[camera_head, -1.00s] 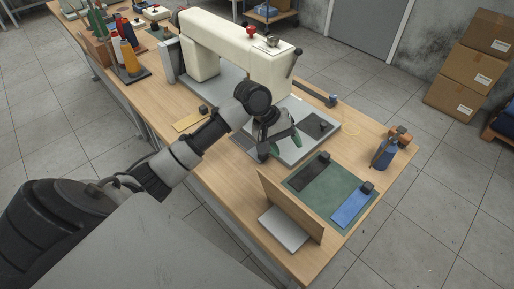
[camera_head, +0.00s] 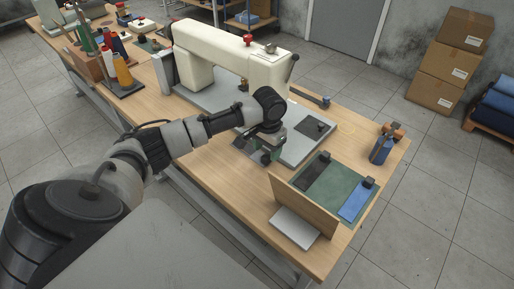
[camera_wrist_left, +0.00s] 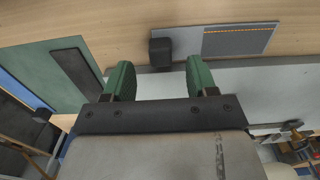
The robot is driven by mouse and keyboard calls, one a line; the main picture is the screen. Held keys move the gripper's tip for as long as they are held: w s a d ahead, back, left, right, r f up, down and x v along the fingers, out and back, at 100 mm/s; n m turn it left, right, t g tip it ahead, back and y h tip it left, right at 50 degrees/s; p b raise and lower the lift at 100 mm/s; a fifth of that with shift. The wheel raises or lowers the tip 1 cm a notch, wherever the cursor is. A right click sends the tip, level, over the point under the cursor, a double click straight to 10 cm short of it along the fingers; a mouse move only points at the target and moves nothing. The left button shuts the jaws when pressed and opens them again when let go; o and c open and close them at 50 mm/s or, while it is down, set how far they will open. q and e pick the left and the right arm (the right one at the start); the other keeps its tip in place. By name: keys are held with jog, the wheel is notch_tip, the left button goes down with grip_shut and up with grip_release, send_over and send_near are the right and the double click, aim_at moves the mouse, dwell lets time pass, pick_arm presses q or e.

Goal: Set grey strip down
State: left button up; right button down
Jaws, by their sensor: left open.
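The grey strip (camera_wrist_left: 240,40) with an orange stitch line lies flat on the wooden tabletop in the left wrist view, beside the light machine bed. A black block (camera_wrist_left: 160,52) sits at its left end. My left gripper (camera_wrist_left: 158,66) is open, its green fingers apart with the block in the gap between their tips; I see no grip on it. In the head view the left gripper (camera_head: 272,150) is low at the near edge of the machine bed, and part of the strip (camera_head: 240,143) shows left of it.
The white sewing machine (camera_head: 235,62) stands behind the gripper on its grey bed (camera_head: 305,143). A green mat (camera_head: 330,188) at right holds a dark strip (camera_head: 312,171) and a blue strip (camera_head: 356,203). An upright wooden board (camera_head: 305,207) stands in front of the mat.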

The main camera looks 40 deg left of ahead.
aim_at(266, 156)
pick_arm(q)
notch_tip(266, 156, down, 4)
jog(key=shift+a+r, duration=0.1)
jog(key=shift+r, duration=0.15)
grip_shut()
jog(key=shift+r, duration=0.15)
